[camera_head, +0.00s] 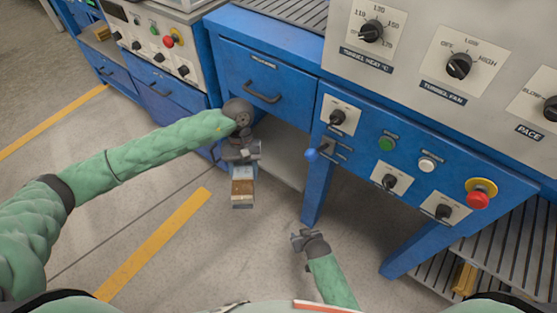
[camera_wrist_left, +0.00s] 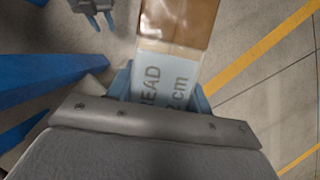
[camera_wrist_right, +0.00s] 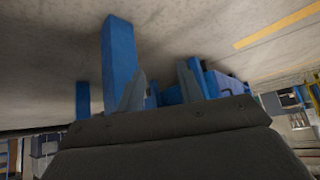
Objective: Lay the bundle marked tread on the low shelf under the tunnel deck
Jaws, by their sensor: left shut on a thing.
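The bundle, brown with a pale label band, hangs from my left gripper (camera_head: 243,163) in the head view. Its brown end (camera_head: 243,187) points toward me over the floor. In the left wrist view the bundle (camera_wrist_left: 178,22) sits between the blue fingers; its partly hidden label reads "EAD" and "cm". A pale flat surface (camera_head: 284,174), possibly the low shelf, lies under the blue drawer, just right of the bundle and apart from it. My right gripper (camera_head: 303,240) is low in front of the machine; its fingers (camera_wrist_right: 160,92) stand apart and empty in the right wrist view.
A blue leg (camera_head: 317,188) stands right of the pale surface. The control panel (camera_head: 405,155) with knobs and a red button overhangs on the right. A drawer (camera_head: 264,82) with a handle is above the opening. Bare floor (camera_head: 190,250) lies in front.

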